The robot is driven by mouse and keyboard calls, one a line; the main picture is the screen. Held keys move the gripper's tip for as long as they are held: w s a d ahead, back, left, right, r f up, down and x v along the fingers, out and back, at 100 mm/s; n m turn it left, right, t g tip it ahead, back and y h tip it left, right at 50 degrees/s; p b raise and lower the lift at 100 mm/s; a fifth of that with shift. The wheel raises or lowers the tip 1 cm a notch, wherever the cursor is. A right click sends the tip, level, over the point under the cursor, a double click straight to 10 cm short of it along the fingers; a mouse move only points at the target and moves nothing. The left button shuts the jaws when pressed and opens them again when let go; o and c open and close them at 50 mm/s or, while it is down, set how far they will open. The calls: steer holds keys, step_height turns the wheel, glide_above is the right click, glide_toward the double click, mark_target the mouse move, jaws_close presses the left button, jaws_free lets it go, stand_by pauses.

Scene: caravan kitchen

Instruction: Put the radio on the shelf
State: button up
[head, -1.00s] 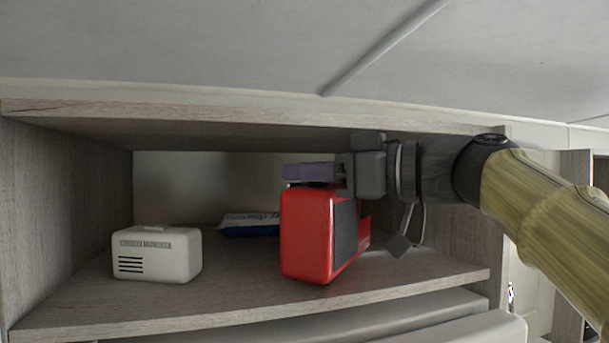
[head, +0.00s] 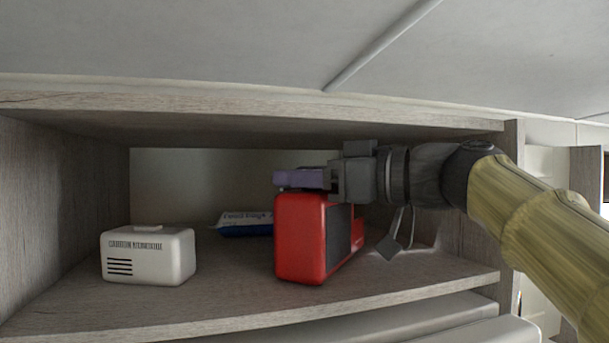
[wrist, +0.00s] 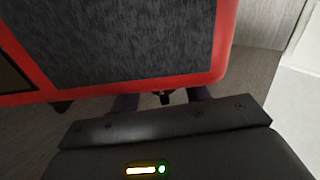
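The red radio (head: 300,236) with a dark grey speaker face is upright inside the shelf compartment. Its base looks on or very near the shelf board (head: 225,294); I cannot tell whether it touches. In the head view my gripper (head: 300,178) reaches in from the right, its purple fingers at the radio's top. In the wrist view the radio (wrist: 125,42) fills much of the picture. My fingers (wrist: 161,101) show apart there, with a small dark part between them. Whether they grip the radio's top is unclear.
A cream box (head: 148,256) with black slots stands at the left on the shelf. A blue and white packet (head: 245,223) lies farther back. The compartment's top panel (head: 250,126) is close above my gripper. Bare board lies between the cream box and the radio.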

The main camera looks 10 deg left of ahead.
steer(key=shift+s+r, duration=0.1)
steer(key=shift+r, duration=0.05)
steer(key=b+v, duration=0.3)
steer(key=v, duration=0.9)
stand_by(0.5)
